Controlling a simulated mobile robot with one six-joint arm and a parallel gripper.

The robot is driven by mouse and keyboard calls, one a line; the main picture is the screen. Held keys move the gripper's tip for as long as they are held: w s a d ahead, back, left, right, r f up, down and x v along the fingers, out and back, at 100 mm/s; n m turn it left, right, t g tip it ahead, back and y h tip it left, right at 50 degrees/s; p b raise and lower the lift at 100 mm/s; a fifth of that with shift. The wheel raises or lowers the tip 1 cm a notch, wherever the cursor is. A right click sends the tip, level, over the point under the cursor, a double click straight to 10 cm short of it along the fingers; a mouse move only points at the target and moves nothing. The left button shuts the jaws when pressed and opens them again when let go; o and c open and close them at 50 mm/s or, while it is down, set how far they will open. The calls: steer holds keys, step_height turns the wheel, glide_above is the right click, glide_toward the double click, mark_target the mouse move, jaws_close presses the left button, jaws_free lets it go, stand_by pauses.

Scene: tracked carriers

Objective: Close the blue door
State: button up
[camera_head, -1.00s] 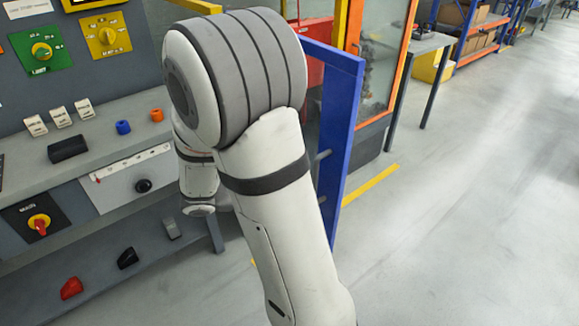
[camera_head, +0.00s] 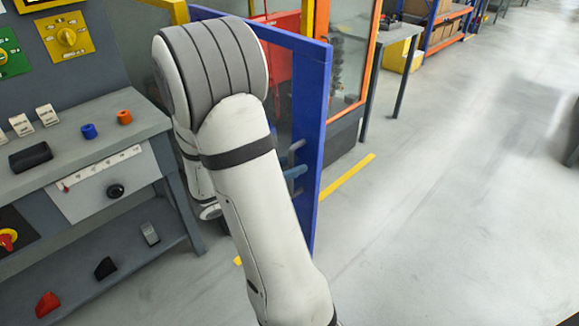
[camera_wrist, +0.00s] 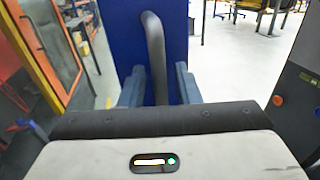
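The blue door (camera_head: 312,110) stands open in the head view, a blue frame just right of my arm. In the wrist view its blue face (camera_wrist: 125,35) fills the upper middle. A grey curved bar handle (camera_wrist: 155,55) runs down from it between my fingers. My gripper (camera_wrist: 160,85) is open, with one blue-grey finger on each side of the handle. I see small gaps, so no firm hold shows.
A grey workbench (camera_head: 70,150) with switches and knobs stands at the left. An orange-framed glass cabinet (camera_head: 352,50) and a grey table (camera_head: 395,35) lie beyond the door. A yellow line (camera_head: 348,175) marks the floor. The floor at the right is clear.

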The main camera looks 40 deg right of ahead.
steer(key=shift+c, duration=0.2)
jaws_close()
steer(key=shift+a, duration=0.1)
